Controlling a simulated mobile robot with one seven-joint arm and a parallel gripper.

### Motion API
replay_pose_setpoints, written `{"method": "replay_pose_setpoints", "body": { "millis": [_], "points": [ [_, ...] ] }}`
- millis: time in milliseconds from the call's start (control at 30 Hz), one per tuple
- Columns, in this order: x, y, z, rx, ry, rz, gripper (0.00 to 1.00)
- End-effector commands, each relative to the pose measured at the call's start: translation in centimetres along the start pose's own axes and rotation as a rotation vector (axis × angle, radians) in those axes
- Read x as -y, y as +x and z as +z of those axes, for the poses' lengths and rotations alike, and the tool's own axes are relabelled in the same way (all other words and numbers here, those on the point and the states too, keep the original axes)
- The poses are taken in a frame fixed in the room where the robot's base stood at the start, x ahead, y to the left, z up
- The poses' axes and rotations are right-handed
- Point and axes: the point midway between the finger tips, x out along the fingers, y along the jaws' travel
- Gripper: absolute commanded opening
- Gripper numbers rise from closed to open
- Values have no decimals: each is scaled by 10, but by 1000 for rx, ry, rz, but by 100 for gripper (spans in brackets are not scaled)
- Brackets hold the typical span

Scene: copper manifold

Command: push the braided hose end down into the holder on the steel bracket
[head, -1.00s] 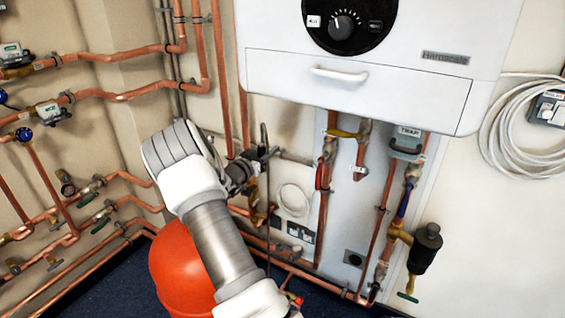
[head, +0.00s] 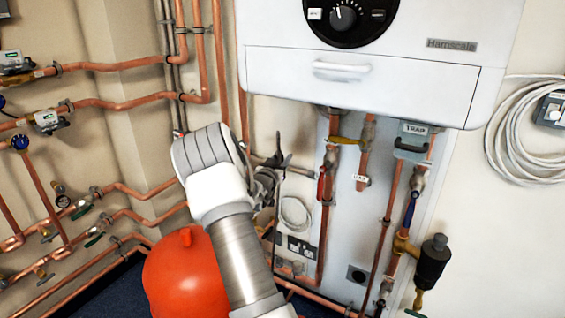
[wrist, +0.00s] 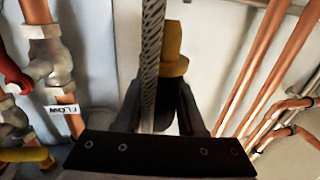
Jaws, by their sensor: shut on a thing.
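My gripper (wrist: 166,82) is shut at a brass-coloured fitting (wrist: 176,62), which shows at its fingertips in the wrist view and looks like the hose end. The grey braided hose (wrist: 151,50) runs from the top of the wrist view down past the left of the fitting, in front of the fingers. The join between hose and fitting is hidden. In the head view my gripper (head: 276,166) is small and dark, in front of the wall below the boiler. A thin line hangs down beneath it. I cannot make out the steel bracket or its holder.
The white boiler (head: 360,85) is above and right of my gripper. Copper pipes (head: 325,215) run down the panel close to its right, with more on the left wall. A red vessel (head: 185,275) stands below. A FLOW tag (wrist: 62,109) hangs on a pipe at left.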

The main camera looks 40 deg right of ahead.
Motion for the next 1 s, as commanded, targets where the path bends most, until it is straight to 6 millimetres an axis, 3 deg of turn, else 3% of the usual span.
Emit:
{"method": "replay_pose_setpoints", "body": {
  "millis": [1000],
  "points": [
    [1, -1, 100, 2, 0, -24, 0]
  ]
}}
